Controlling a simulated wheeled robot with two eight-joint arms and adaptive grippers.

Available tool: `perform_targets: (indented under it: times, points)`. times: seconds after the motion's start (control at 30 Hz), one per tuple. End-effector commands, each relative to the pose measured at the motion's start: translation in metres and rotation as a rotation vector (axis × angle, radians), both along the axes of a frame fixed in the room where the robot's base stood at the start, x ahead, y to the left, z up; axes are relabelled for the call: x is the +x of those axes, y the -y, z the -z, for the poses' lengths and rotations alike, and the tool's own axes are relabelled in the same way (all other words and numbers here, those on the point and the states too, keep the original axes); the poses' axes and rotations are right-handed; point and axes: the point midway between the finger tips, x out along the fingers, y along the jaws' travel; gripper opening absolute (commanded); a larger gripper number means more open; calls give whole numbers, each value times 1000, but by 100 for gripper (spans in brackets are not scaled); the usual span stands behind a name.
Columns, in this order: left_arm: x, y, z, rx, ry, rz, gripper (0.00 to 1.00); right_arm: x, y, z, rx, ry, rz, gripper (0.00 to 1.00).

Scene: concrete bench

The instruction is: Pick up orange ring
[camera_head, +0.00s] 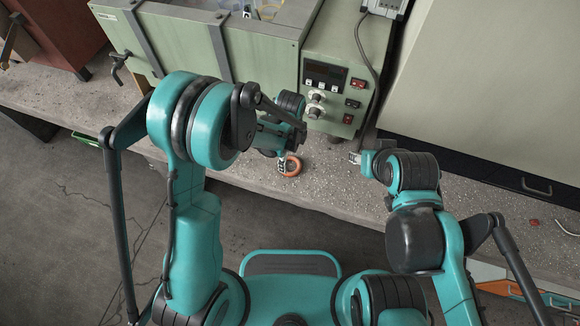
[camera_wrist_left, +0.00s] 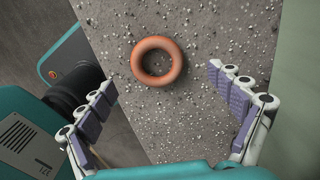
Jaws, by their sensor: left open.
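The orange ring (camera_head: 289,166) lies flat on the speckled concrete bench, near its front edge, just in front of the green machine. In the left wrist view the ring (camera_wrist_left: 157,61) sits beyond the fingertips and a little left of the middle between them. My left gripper (camera_wrist_left: 162,80) is open and empty, with its two fingers spread wide. In the head view my left gripper (camera_head: 284,158) is above and beside the ring, partly hidden by my arm. My right gripper (camera_head: 356,157) is over the bench to the right, small in view; its jaw state is unclear.
A green machine (camera_head: 340,65) with knobs and red switches stands behind the ring. The concrete bench (camera_head: 320,195) is bare around the ring. A small red piece (camera_head: 534,222) lies far right.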

Motion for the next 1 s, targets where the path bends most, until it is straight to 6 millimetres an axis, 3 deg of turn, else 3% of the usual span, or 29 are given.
perform_targets:
  times: [0.3, 0.57, 0.7, 0.8, 1.0]
  points:
    - [-5, 0, 46, 0, 1, -1, 92, 0, 0, 26, 0, 0, 0, 40]
    - [-6, 0, 48, 0, 1, -2, 92, 0, 0, 25, 0, 0, 0, 40]
    - [-6, 0, 47, 0, 1, -2, 55, 0, 0, 25, 0, 0, 0, 40]
    - [-6, 0, 48, 0, 1, -2, 34, 0, 0, 25, 0, 0, 0, 40]
    - [-6, 0, 48, 0, 0, -2, 33, 0, 0, 25, 0, 0, 0, 40]
